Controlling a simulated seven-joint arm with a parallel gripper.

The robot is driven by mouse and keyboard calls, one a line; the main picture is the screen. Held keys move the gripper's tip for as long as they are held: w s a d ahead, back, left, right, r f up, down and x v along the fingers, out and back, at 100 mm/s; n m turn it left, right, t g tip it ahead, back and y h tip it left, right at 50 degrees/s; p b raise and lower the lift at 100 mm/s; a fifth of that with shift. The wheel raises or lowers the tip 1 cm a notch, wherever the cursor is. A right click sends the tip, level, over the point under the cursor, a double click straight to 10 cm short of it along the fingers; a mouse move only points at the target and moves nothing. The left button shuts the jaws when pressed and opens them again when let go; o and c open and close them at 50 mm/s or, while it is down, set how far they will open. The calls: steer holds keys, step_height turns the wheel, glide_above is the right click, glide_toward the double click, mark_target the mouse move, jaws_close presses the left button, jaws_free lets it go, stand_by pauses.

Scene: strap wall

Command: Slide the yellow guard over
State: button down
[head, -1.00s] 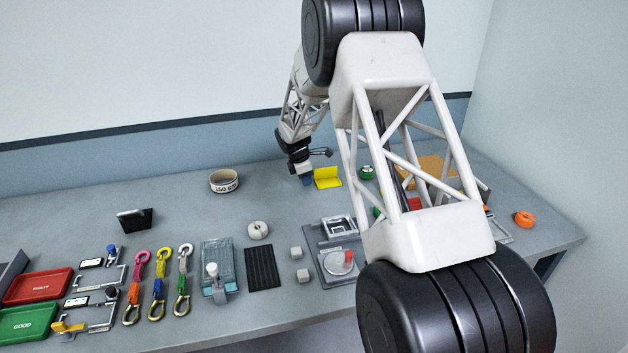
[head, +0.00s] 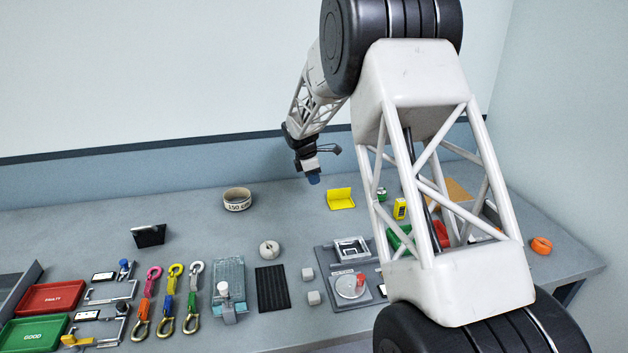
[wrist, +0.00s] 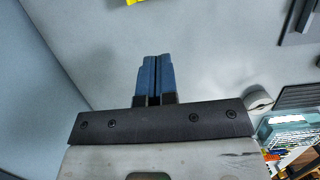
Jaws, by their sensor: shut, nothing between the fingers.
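The yellow guard (head: 340,199), an L-shaped yellow piece, stands on the grey bench near the back in the head view. A yellow edge of it shows at the top of the wrist view (wrist: 134,2). My gripper (head: 314,180) is to the left of the guard and above the bench, apart from it. Its blue fingers (wrist: 155,80) are together and empty in the wrist view.
A white ring (head: 269,250) and a grey fixture (head: 350,250) lie nearer the front. My arm hides part of the right side. Bench around the guard's left and front is clear.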

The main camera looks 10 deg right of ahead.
steer(key=shift+a, duration=0.1)
steer(key=w+a+h, duration=0.3)
steer(key=a+h, duration=0.3)
steer(key=a, duration=0.1)
steer(key=shift+a+r, duration=0.25)
steer(key=shift+a, duration=0.15)
steer(key=shift+d+f, duration=0.1)
